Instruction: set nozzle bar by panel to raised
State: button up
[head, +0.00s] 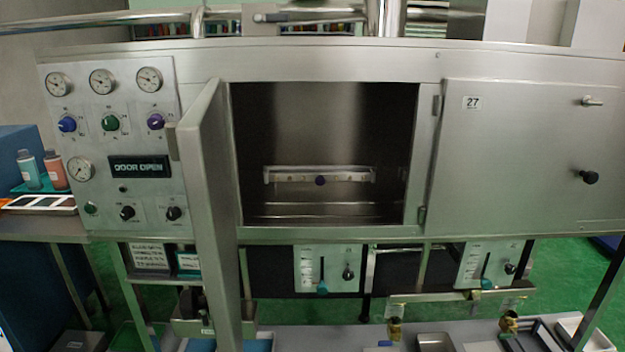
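The nozzle bar (345,178) is a pale horizontal bar inside the open steel chamber (320,115), with a dark purple knob (320,180) near its middle. It sits low in the chamber, above the chamber floor. The control panel (160,97) at the left has several gauges, a blue knob (67,124), a green knob (110,123), a purple knob (156,121), and black knobs below. Its display (140,167) appears to read "DOOR OPEN". The small lettering is too small to read. My gripper is not in view.
The chamber door (215,210) stands open toward me, beside the control panel. A closed door (530,150) marked 27 is at the right. Below are two small panels with sliders, one in the middle (308,258) and one at the right (468,250). Bottles (28,170) stand far left.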

aim_at(319, 177)
jog(key=i+l, duration=0.1)
jog(key=l, duration=0.25)
jog(key=i+l+u, duration=0.1)
jog(key=l, duration=0.65)
jog(key=i+l+u, duration=0.15)
jog(key=l, duration=0.15)
jog(key=i+l+u, duration=0.15)
jog(key=l, duration=0.2)
jog(key=i+l+u, duration=0.15)
jog(key=l, duration=0.15)
jog(key=i+l+u, duration=0.5)
jog(key=l, duration=0.35)
jog(key=i+l+u, duration=0.1)
jog(key=i+l, duration=0.3)
jog(key=i, duration=0.15)
jog(key=k+l+u, duration=0.15)
jog(key=i+j+z, duration=0.2)
jog(key=k+l, duration=0.05)
